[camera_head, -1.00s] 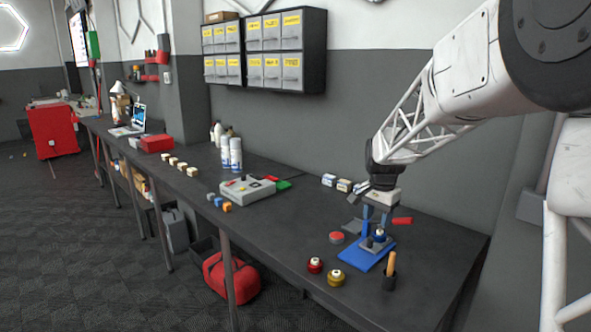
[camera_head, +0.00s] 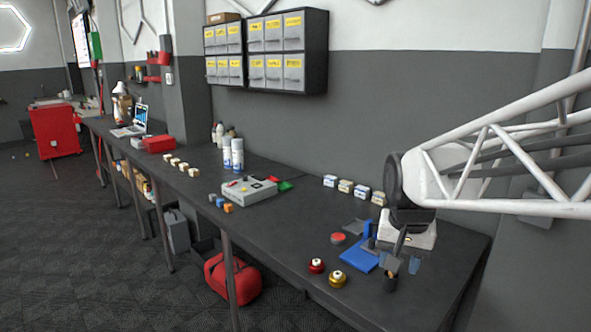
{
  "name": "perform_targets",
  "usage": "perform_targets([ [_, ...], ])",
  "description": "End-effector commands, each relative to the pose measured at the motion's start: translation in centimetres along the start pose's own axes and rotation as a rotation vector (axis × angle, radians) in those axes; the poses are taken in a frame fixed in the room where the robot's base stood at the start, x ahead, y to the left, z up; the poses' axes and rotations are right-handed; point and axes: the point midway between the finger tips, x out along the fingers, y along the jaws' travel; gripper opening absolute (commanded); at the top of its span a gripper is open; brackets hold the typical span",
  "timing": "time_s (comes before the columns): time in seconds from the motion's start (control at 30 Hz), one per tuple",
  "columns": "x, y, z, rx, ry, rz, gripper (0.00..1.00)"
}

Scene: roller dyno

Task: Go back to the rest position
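My gripper (camera_head: 403,265) hangs over the right end of the bench, under the pale wrist block. Its two fingers stand apart, with nothing visible between them. One finger is in front of the upper part of a small dark cup (camera_head: 391,284) in this view; I cannot tell whether they touch. A blue base plate (camera_head: 357,256) with a blue upright (camera_head: 367,229) is just left of the gripper. My white lattice arm reaches in from the right edge.
A red knob (camera_head: 316,265) and a gold knob (camera_head: 337,279) lie near the front edge. A red disc (camera_head: 338,239) and several small boxes (camera_head: 346,187) are nearby. Drawer cabinets (camera_head: 291,50) hang on the wall.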

Motion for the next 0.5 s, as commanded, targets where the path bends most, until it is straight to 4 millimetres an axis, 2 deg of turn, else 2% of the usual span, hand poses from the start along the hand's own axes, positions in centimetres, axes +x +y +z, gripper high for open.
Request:
perform_targets([
  [0.1,-0.3,0.8,3.2,-0.056,0.014,-0.005,0.48],
  [0.5,0.2,3.4,12.7,-0.240,0.057,-0.013,0.48],
])
